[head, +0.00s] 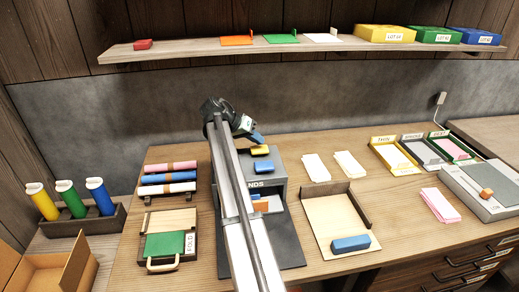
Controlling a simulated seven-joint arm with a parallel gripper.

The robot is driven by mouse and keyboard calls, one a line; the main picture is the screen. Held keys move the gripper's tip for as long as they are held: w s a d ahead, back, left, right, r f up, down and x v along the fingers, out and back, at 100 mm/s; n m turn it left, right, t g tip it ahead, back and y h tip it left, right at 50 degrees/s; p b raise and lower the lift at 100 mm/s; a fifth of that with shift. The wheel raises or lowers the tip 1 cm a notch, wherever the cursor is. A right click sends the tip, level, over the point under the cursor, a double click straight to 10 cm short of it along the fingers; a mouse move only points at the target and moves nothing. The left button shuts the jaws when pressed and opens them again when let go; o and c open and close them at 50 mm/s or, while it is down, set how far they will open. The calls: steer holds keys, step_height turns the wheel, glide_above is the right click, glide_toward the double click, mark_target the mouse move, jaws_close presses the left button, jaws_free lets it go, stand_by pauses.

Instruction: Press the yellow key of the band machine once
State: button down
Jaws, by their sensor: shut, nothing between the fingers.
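The band machine (279,187) is a grey box on the table, with "NDS" visible on its front; my arm hides its left part. A yellow key (261,150) shows at its top, with a blue key (264,166) below it. An orange piece (260,207) shows lower down, partly behind my arm. My gripper (256,138) is shut and empty. Its tip shows just above the yellow key in the picture; I cannot tell whether they touch.
A shelf (190,51) with coloured boxes and trays runs along the back wall. Paper stacks (316,167) lie behind that tray.

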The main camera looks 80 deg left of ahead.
mark_target(257, 149)
steer(key=shift+f, duration=1.3)
stand_by(1.8)
steer(key=shift+r, duration=1.3)
steer(key=shift+r, duration=0.1)
steer(key=shift+r, duration=2.4)
